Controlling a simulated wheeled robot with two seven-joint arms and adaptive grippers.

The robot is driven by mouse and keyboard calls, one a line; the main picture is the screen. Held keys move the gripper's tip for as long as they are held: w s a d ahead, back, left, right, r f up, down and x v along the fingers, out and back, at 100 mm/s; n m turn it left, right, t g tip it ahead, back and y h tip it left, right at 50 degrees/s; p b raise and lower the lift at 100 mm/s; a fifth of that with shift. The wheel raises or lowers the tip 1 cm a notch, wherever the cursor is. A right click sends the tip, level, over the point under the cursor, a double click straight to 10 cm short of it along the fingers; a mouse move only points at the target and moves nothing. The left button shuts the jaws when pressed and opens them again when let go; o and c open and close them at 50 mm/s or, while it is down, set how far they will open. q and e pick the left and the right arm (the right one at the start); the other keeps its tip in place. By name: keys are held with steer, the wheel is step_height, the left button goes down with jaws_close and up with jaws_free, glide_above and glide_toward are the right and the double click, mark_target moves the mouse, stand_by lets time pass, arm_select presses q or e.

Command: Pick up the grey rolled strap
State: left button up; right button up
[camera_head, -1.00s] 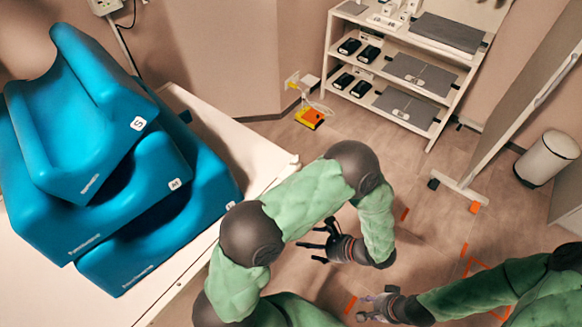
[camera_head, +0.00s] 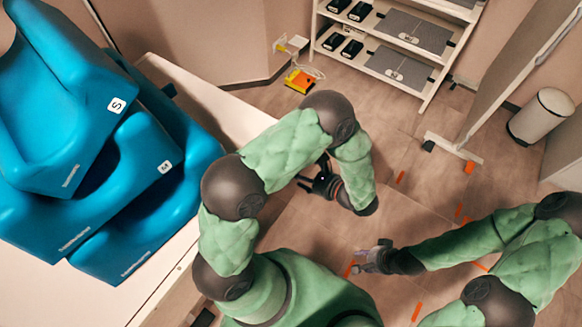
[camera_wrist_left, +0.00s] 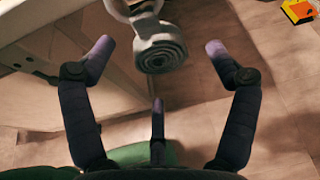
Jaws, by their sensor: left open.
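The grey rolled strap (camera_wrist_left: 160,55) shows in the left wrist view at upper middle, with its coiled end facing the camera. A pale band runs up from it towards the table's edge. My left gripper (camera_wrist_left: 159,78) is open, its fingers spread either side of the roll in the picture; I see no contact. In the head view my left gripper (camera_head: 318,182) is partly hidden by its arm, beside the table, and the strap cannot be made out. My right gripper (camera_head: 366,262) is over the floor at lower middle; its jaws are too small to judge.
The white table (camera_head: 225,118) carries stacked blue cushions (camera_head: 110,185) at left. A shelf unit (camera_head: 398,50) stands at the back, with an orange-yellow object (camera_head: 300,81) on the floor near it. A screen (camera_head: 500,70) and white bin (camera_head: 541,116) are at right. Floor between is open.

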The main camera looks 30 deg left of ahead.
arm_select(q)
steer(key=x, duration=0.3)
steer(key=shift+a+f+b, duration=0.2)
steer(key=shift+b, duration=0.15)
steer(key=c, duration=1.1)
steer(key=p+v, duration=0.1)
steer(key=v, duration=0.4)
steer(key=r+p+v, duration=0.1)
steer(key=v, duration=0.4)
steer(key=r+p+v, duration=0.1)
steer(key=p+v, duration=0.1)
steer(key=v, duration=0.4)
steer(key=shift+w+a, duration=0.15)
steer(key=shift+a, duration=0.2)
